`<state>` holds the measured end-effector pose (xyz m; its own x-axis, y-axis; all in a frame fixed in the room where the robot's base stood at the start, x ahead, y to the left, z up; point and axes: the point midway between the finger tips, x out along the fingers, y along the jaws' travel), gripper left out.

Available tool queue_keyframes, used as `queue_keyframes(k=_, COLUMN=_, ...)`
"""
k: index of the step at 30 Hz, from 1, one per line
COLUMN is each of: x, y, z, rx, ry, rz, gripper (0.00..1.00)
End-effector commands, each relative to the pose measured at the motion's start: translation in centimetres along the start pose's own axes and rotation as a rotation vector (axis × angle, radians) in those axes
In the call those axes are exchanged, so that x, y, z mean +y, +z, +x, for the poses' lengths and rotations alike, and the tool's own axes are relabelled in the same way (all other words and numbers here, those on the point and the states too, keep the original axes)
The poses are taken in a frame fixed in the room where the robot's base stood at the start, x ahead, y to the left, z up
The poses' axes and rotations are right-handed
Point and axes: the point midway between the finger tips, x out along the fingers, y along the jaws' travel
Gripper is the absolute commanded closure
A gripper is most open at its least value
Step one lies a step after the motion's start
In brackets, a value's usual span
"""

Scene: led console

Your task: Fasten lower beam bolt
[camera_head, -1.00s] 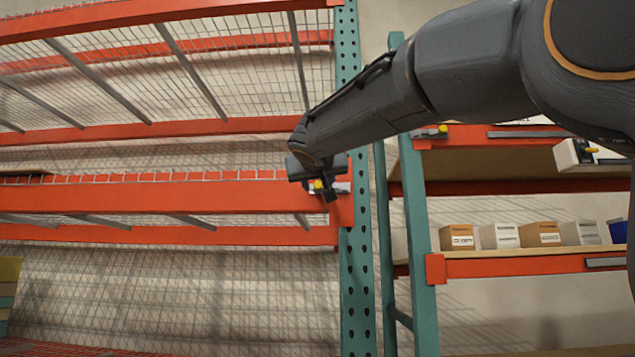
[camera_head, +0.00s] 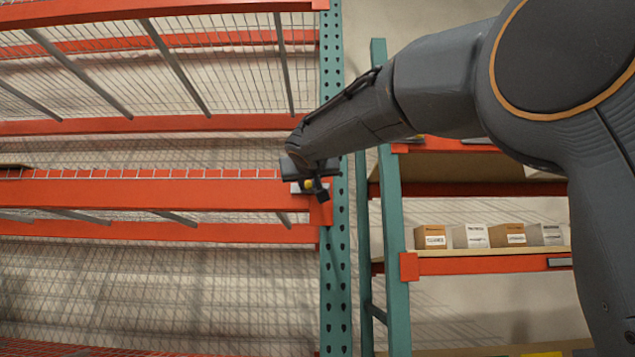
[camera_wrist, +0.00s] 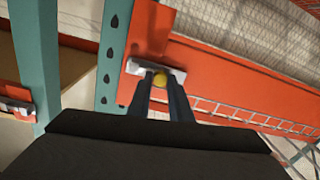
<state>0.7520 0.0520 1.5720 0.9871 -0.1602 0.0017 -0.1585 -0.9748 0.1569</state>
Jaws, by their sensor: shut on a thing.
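The lower orange beam (camera_head: 140,193) runs across the left rack and ends at the green upright (camera_head: 334,250). At its right end, a yellow bolt head (camera_wrist: 159,80) sits at a silver plate (camera_wrist: 140,67) on the orange end bracket (camera_wrist: 150,28). My gripper (camera_head: 315,191) is at this beam end. In the wrist view its two dark fingers (camera_wrist: 160,88) flank the yellow bolt head closely and are shut on it. The bolt's shank is hidden, so I cannot tell how deep it sits.
Other orange beams (camera_head: 150,125) with wire mesh lie above and below. A second rack at the right has a green post (camera_head: 392,220) and a shelf with several small boxes (camera_head: 470,237). My arm covers the upper right.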

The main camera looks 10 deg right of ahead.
Motion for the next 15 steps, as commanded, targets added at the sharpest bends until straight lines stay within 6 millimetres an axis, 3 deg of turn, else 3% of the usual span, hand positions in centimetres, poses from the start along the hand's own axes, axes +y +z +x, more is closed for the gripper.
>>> queue_keyframes(k=5, x=0.34, y=0.07, z=-0.08, rx=-0.004, ry=0.009, rz=-0.001, gripper=1.0)
queue_keyframes(k=6, x=0.34, y=0.07, z=-0.08, rx=-0.004, ry=0.009, rz=-0.001, gripper=0.75)
queue_keyframes(k=8, x=0.31, y=0.06, z=-0.08, rx=-0.004, ry=0.009, rz=-0.001, gripper=0.65)
queue_keyframes(k=15, x=-0.04, y=0.01, z=-0.15, rx=-0.002, ry=0.003, rz=-0.001, gripper=0.63)
